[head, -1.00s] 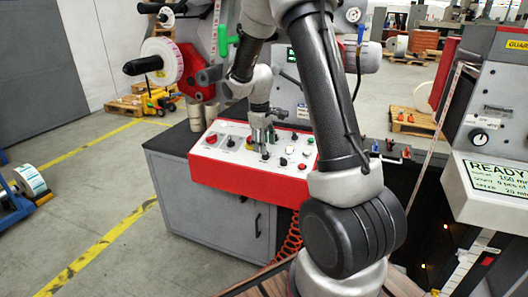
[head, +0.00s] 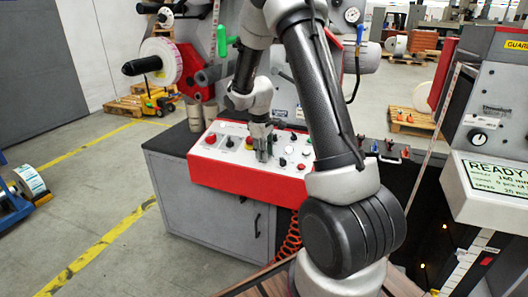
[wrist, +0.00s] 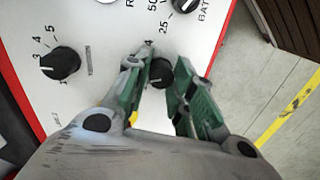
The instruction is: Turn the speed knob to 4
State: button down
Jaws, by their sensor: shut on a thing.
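The control panel (head: 235,172) is a white-topped red box with several knobs and buttons. My gripper (head: 264,157) points down at the front middle of its top. In the wrist view the green fingers of my gripper (wrist: 168,82) are closed around a small black knob (wrist: 160,72). The fingers and wrist hide most of its surroundings, and I cannot read its name. Left of it, apart from the fingers, is a larger black knob (wrist: 62,63) with a printed scale showing 3, 4 and 5. Its pale pointer mark faces left.
Another black knob (wrist: 185,3) marked "BAT..." stands at the wrist view's top edge. A red button (head: 211,138) is at the panel's left. The panel stands on a grey cabinet (head: 210,215). A display (head: 495,180) reading READY is at the right.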

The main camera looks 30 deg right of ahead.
jog(key=m, duration=0.4)
jog(key=shift+d, duration=0.1)
jog(key=m, duration=0.4)
jog(key=shift+t, duration=0.4)
jog(key=m, duration=0.4)
jog(key=shift+s, duration=0.1)
jog(key=shift+m+t, duration=0.3)
jog(key=shift+m, duration=1.5)
jog(key=c, duration=1.2)
grip_release()
jog(key=shift+s, duration=0.1)
